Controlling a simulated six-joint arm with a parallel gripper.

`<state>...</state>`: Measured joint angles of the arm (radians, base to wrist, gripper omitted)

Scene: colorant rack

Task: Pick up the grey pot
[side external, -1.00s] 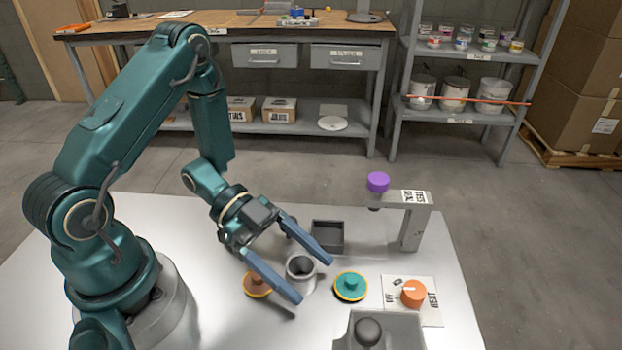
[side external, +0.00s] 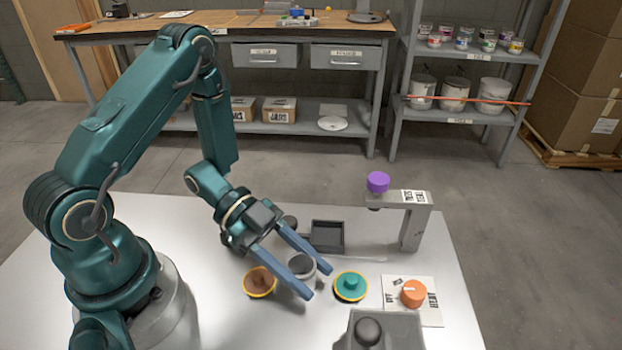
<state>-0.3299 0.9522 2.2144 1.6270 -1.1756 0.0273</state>
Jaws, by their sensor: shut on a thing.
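The grey pot (side external: 301,264) is a small round vessel on the white tabletop in the side external view. My gripper (side external: 317,281) reaches down to it from the upper left, with one blue finger on each side. The fingers are shut on the pot, and they hide parts of its wall. The pot looks upright. I cannot tell whether its base is clear of the table.
A dark square tray (side external: 327,236) is behind. An orange knob (side external: 413,293), a grey stand with a purple knob (side external: 378,182) and a grey block (side external: 350,335) stand rightward.

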